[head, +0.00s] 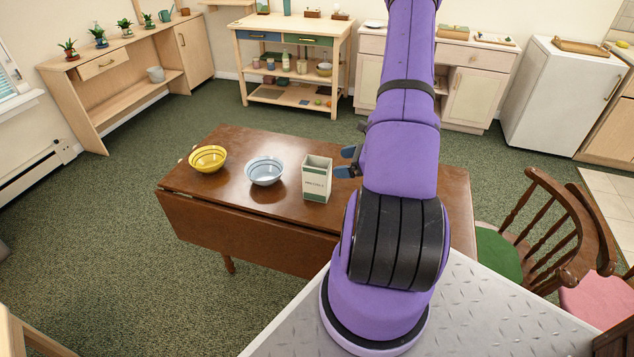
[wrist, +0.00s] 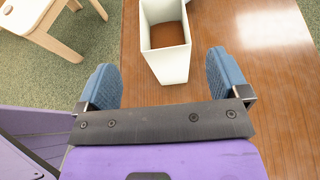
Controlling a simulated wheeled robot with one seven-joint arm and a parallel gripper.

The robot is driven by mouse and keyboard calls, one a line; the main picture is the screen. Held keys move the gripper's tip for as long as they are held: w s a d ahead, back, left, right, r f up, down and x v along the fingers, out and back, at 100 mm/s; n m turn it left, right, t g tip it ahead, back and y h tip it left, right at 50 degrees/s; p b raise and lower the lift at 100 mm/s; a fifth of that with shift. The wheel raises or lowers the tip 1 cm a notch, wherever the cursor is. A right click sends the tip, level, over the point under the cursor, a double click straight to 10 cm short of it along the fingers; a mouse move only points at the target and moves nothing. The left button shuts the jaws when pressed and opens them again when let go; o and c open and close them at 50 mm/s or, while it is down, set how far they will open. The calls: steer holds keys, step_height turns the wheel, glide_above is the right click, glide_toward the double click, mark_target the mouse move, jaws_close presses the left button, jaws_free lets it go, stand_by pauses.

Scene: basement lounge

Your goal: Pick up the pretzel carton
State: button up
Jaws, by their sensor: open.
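The pretzel carton (head: 316,180) is a white and green open-topped box standing upright on the brown wooden table (head: 230,212). In the wrist view the carton (wrist: 171,66) is a pale box seen from above, with its open top toward the upper edge. My gripper (head: 348,162) is just to the right of the carton in the head view, partly hidden by my purple arm. In the wrist view its blue fingers (wrist: 162,80) are wide apart, with the carton ahead of and partly between them. The gripper is open and holds nothing.
A light blue bowl (head: 265,171) stands just left of the carton, and a yellow bowl (head: 208,158) farther left. A wooden chair with a green seat (head: 497,252) is at the table's right. Shelves and cabinets (head: 470,80) line the back wall.

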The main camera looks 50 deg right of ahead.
mark_target(320, 164)
steer(key=shift+d+x, duration=0.15)
steer(key=shift+x, duration=1.95)
steer(key=shift+d+x, duration=0.15)
steer(key=shift+x, duration=1.95)
steer(key=shift+w+r, duration=0.1)
steer(key=shift+w, duration=0.1)
steer(key=c, duration=1.3)
